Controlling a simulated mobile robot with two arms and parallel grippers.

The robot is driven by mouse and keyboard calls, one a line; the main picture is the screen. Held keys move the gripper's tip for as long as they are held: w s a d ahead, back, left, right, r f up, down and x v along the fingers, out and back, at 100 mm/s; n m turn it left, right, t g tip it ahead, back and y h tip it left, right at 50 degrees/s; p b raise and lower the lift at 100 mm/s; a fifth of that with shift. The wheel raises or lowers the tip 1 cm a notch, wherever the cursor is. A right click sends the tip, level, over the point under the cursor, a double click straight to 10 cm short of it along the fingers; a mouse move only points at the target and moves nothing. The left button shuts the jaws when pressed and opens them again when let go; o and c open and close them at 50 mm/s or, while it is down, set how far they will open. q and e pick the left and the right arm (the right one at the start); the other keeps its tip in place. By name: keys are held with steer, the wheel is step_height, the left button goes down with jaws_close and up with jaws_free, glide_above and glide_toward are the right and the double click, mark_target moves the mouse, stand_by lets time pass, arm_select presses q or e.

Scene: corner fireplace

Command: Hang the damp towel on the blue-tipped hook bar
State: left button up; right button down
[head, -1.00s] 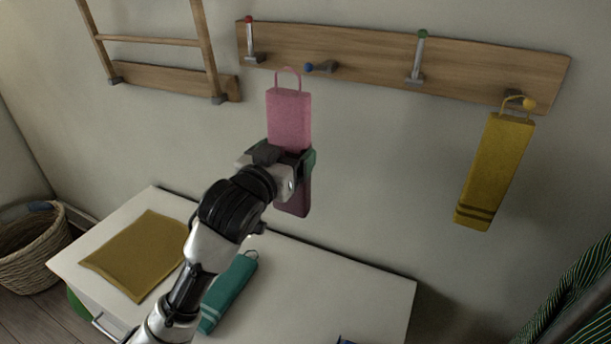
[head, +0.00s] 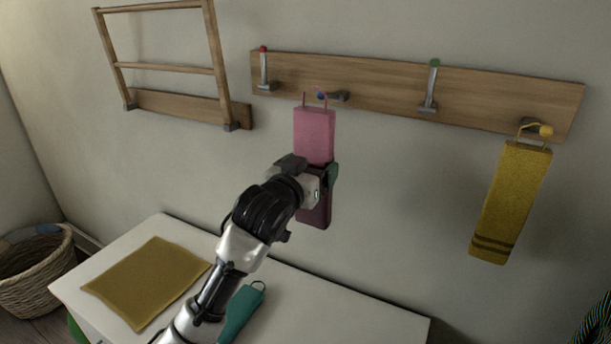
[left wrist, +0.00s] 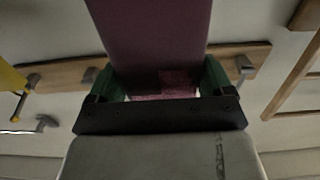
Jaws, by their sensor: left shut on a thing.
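A pink towel (head: 313,135) hangs upright in my left gripper (head: 314,174), which is shut on its lower part. Its thin loop (head: 304,99) stands at the top, overlapping the blue tip (head: 321,96) of a hook on the wall board; I cannot tell whether the loop is around the tip or only in front of it. In the left wrist view the towel's dark lower part (left wrist: 150,40) lies between the green finger pads and hides the blue-tipped hook. My right gripper is not in view.
The wooden board (head: 385,92) also carries a red-tipped hook (head: 264,70), a green-tipped hook (head: 431,85) and a yellow towel (head: 510,200). Below, a white cabinet (head: 340,305) holds a mustard cloth (head: 147,280) and a teal towel (head: 240,312). A basket (head: 35,275) stands left.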

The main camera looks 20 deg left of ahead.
arm_select(q)
steer(key=shift+w+d+f+b, duration=0.15)
steer(key=shift+w+b, duration=0.15)
steer(key=shift+w, duration=0.4)
steer(key=shift+w+d+r+b, duration=0.1)
steer(key=shift+w+b, duration=0.2)
steer(key=shift+w, duration=0.4)
steer(key=shift+w+d+f+b, duration=0.15)
steer(key=shift+w+b, duration=0.15)
steer(key=shift+w, duration=0.4)
steer(key=shift+w+d+f, duration=0.15)
steer(key=shift+w+f, duration=0.2)
steer(key=shift+w, duration=0.45)
steer(key=shift+w+d+f, duration=0.15)
steer(key=shift+w+f, duration=0.15)
steer(key=shift+w, duration=0.45)
steer(key=shift+w+d+f, duration=0.15)
steer(key=shift+w+f, duration=0.2)
steer(key=shift+w, duration=0.45)
steer(key=o, duration=0.9)
steer(key=shift+s+f, duration=0.1)
